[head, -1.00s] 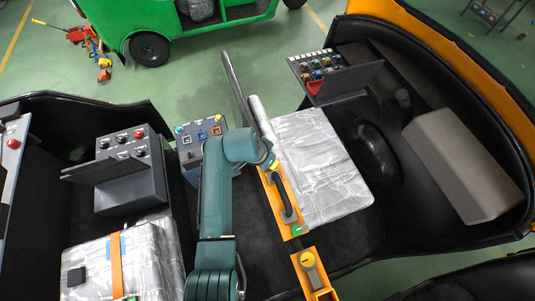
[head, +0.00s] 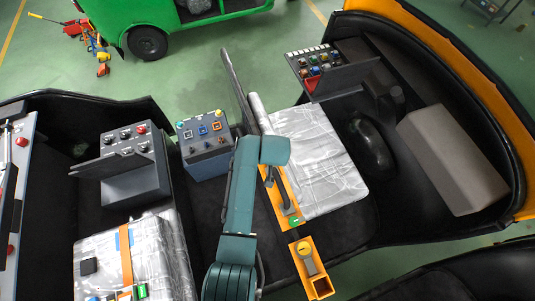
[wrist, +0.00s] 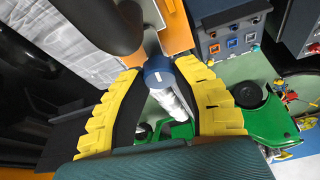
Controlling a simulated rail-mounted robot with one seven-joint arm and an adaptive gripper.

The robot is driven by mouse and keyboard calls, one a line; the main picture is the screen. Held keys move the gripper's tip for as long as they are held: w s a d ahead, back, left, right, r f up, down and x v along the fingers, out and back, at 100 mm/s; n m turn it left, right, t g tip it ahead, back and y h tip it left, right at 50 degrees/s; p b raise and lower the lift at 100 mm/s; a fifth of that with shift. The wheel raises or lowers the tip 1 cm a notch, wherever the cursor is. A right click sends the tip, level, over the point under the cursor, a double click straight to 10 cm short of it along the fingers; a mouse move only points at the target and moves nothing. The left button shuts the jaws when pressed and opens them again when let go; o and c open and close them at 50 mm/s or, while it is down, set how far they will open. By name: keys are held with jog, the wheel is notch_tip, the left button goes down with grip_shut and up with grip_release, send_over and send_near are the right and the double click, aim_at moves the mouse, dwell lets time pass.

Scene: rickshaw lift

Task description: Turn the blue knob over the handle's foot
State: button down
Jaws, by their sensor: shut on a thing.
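The blue knob (wrist: 159,76), with a white mark on its face, sits between the yellow fingertips of my gripper (wrist: 157,71) in the wrist view. The gripper is shut on it. The black handle (wrist: 108,27) is just beyond the left finger, beside the orange bar (wrist: 173,28). In the head view the orange bar (head: 280,186) and the black handle (head: 288,204) show below my arm's end. My arm hides the bar's upper end, the blue knob and the gripper there.
A silver-wrapped seat (head: 320,160) lies right of the bar. A grey box with square buttons (head: 204,148) stands to its left. An orange bracket with a yellow knob (head: 310,265) is below. A green vehicle (head: 165,20) stands behind.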

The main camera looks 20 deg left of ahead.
jog(key=shift+n, duration=0.7)
jog(key=shift+f+g, duration=0.1)
jog(key=shift+g, duration=0.2)
jog(key=c, duration=1)
grip_release()
jog(key=shift+r, duration=0.2)
jog(key=v, duration=1.1)
jog(key=shift+s+d+r, duration=0.15)
jog(key=shift+d+r, duration=0.1)
jog(key=shift+d, duration=0.05)
